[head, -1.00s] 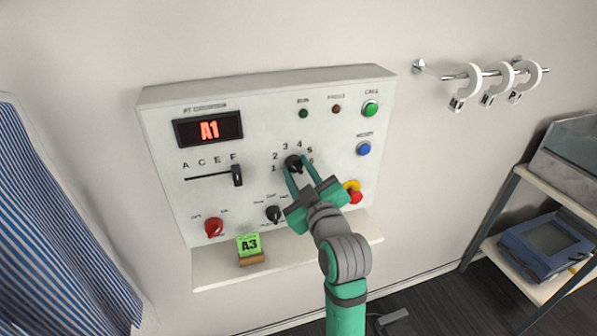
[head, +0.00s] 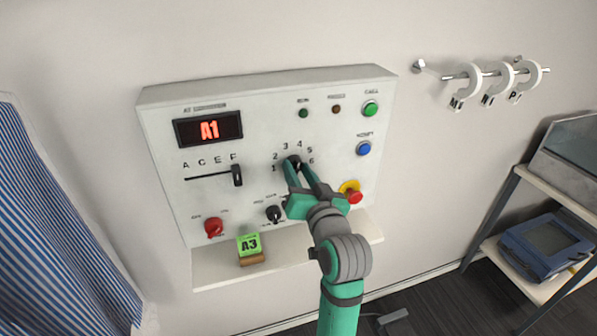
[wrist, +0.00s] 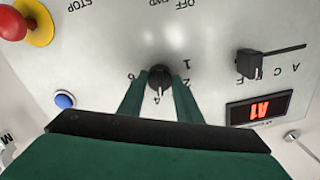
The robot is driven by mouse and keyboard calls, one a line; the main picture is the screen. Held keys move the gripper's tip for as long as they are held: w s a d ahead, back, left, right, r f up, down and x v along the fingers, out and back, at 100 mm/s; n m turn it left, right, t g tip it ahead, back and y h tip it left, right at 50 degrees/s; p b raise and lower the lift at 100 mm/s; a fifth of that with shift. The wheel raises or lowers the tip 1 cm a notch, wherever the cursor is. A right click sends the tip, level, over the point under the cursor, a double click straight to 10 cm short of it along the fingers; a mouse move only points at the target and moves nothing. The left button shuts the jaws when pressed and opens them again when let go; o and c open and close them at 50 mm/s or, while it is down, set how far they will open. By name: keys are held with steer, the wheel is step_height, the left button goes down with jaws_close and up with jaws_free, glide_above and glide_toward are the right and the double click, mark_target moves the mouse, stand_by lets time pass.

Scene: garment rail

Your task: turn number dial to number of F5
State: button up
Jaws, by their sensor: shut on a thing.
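The number dial (head: 294,159) is a small black knob on the white control panel (head: 160,150), ringed by the numbers 1 to 6. My gripper (head: 296,168) reaches it from below, and its two green fingers are shut on the knob. In the wrist view the dial (wrist: 160,76) sits between the fingertips, its white mark pointing down in that picture, near the 4; the exact number is hard to tell. The display (head: 208,129) reads A1. The letter slider (head: 237,176) stands at F, right end of its slot.
A green A3 card (head: 249,244) stands on the shelf below the panel. A red knob (head: 213,227), a small black knob (head: 273,214), a blue button (head: 363,148), a green button (head: 370,109) and a red emergency stop (head: 354,197) surround the dial.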

steer(key=m, duration=0.4)
steer(key=shift+m, duration=2.7)
steer(key=o, duration=1)
steer(key=shift+o, duration=0.2)
steer(key=shift+s, duration=0.1)
steer(key=v, duration=1)
steer(key=shift+s+d, duration=0.2)
steer(key=shift+s, duration=0.1)
